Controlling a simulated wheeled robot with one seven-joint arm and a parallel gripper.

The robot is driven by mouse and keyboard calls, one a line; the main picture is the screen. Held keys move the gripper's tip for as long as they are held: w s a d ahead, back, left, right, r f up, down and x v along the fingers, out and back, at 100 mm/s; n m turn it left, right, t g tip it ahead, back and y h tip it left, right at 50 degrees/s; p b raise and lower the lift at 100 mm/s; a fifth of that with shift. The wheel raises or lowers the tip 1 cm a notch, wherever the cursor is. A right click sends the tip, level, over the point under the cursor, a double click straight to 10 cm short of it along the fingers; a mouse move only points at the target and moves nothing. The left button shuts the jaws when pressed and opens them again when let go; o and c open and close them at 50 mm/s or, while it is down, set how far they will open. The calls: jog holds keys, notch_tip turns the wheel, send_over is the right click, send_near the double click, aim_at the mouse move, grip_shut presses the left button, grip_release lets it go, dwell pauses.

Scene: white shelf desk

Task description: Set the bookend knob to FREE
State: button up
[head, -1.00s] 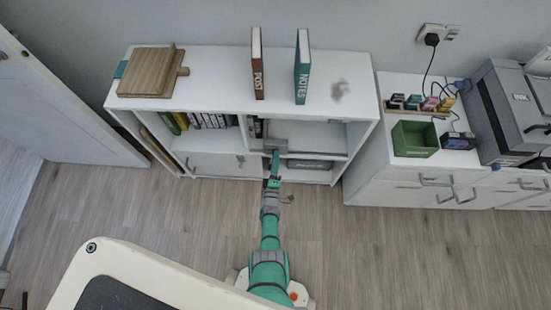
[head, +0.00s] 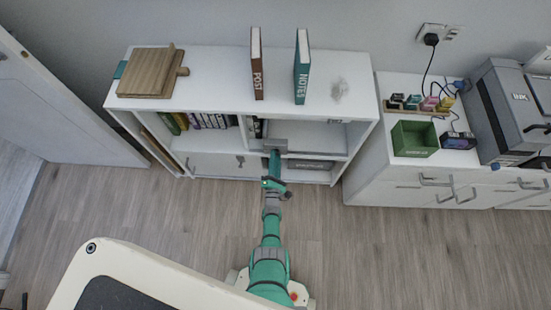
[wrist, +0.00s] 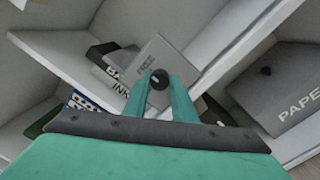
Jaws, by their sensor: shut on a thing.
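The grey bookend plate (wrist: 150,58) stands in the shelf in the wrist view, tilted in the picture, with small lettering on its face too faint to read. Its round black knob (wrist: 159,79) sits between the two teal fingertips of my gripper (wrist: 160,84), which is shut on it. In the head view my gripper (head: 273,146) reaches into the open shelf compartment at the middle of the white shelf desk (head: 215,75). The bookend and knob cannot be made out there. The knob's pointer position cannot be read.
Dark and white books (wrist: 112,62), one marked INK, stand just behind the bookend. A grey box marked PAPE (wrist: 283,85) is at the right of the wrist view. Shelf boards and a divider close in around my gripper. POST (head: 257,65) and NOTES (head: 302,68) books stand on top.

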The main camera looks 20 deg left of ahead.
jog(key=shift+s+f, duration=0.1)
dwell(0.5)
jog(key=o, duration=1)
jog(key=shift+o, duration=0.2)
jog(key=v, duration=1)
jog(key=shift+s, duration=0.35)
jog(key=shift+d, duration=0.1)
